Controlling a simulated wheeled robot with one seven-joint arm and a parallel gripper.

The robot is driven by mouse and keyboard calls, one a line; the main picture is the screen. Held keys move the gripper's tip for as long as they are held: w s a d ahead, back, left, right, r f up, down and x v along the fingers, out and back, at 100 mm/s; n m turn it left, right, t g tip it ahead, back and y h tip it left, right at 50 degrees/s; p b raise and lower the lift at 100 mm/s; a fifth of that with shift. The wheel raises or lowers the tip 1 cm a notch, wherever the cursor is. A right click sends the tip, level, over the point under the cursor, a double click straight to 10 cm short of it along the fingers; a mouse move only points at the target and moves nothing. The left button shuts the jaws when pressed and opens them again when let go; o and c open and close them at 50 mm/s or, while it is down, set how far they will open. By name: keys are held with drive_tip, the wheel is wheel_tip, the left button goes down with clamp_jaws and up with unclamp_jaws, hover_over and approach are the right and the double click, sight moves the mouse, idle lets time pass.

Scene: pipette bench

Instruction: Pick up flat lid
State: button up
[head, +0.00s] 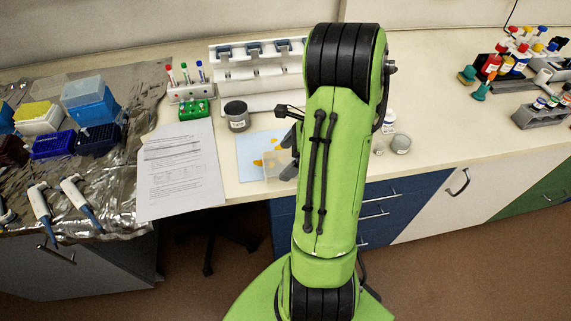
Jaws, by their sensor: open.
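I cannot pick out the flat lid with certainty. A small pale round piece (378,149) lies right of my arm, next to a small jar with a grey top (401,144); it is too small to identify. My green arm crosses the middle of the head view and hides part of the bench. Only a grey part of my gripper (292,139) shows at the arm's left edge, above a clear box (278,165) near the bench's front edge. The gripper is open, and I see nothing held in it. Its fingertips are mostly hidden.
A printed paper (180,168) and foil with pipettes (77,194) and tip boxes (88,101) lie left. Tube racks (541,115) stand right. The bench between my arm and those racks is mostly clear.

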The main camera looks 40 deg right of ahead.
drive_tip(key=c, duration=0.6)
